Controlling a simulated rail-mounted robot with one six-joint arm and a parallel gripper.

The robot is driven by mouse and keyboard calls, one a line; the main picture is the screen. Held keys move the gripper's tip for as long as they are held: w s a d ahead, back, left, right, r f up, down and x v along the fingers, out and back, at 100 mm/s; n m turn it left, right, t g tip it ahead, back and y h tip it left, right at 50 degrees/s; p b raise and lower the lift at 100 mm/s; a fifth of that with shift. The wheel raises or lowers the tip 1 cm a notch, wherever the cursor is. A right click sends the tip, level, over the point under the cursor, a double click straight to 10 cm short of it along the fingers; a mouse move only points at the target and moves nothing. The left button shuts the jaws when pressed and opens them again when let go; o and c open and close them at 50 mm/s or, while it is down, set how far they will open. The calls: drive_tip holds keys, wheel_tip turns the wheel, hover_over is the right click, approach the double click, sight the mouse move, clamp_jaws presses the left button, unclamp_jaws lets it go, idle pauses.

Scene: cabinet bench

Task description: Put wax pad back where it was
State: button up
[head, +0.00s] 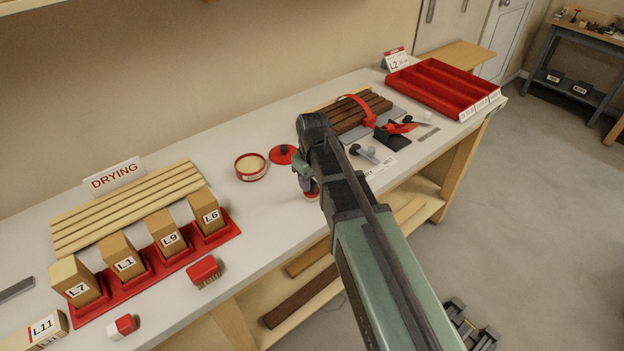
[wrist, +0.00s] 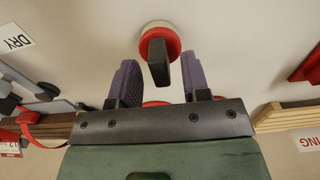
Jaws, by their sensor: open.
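The wax pad appears to be the round red-and-white pad (wrist: 174,38) with a dark upright handle (wrist: 159,62), standing on the white bench top. It shows partly in the head view (head: 311,194), below my gripper (head: 304,178). In the wrist view my gripper (wrist: 161,66) is open, with its two purple-grey fingers on either side of the handle's near end. An open red tin of pale wax (head: 251,166) and a red lid (head: 283,154) lie behind and left of my gripper in the head view.
A red rack with several labelled blocks (head: 118,300) and the DRYING slats (head: 130,210) stand left. Dark wood strips with a red strap (head: 370,105), small tools (head: 366,152) and an empty red tray (head: 440,92) are right. The bench front edge is close to the pad.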

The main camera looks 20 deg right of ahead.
sight(312, 181)
wheel_tip(312, 181, up, 11)
drive_tip(key=p, duration=1)
drive_tip(key=s+m, duration=0.4)
drive_tip(key=s, duration=1)
drive_tip(key=shift+s+m, duration=0.25)
drive_tip(key=shift+m, duration=0.15)
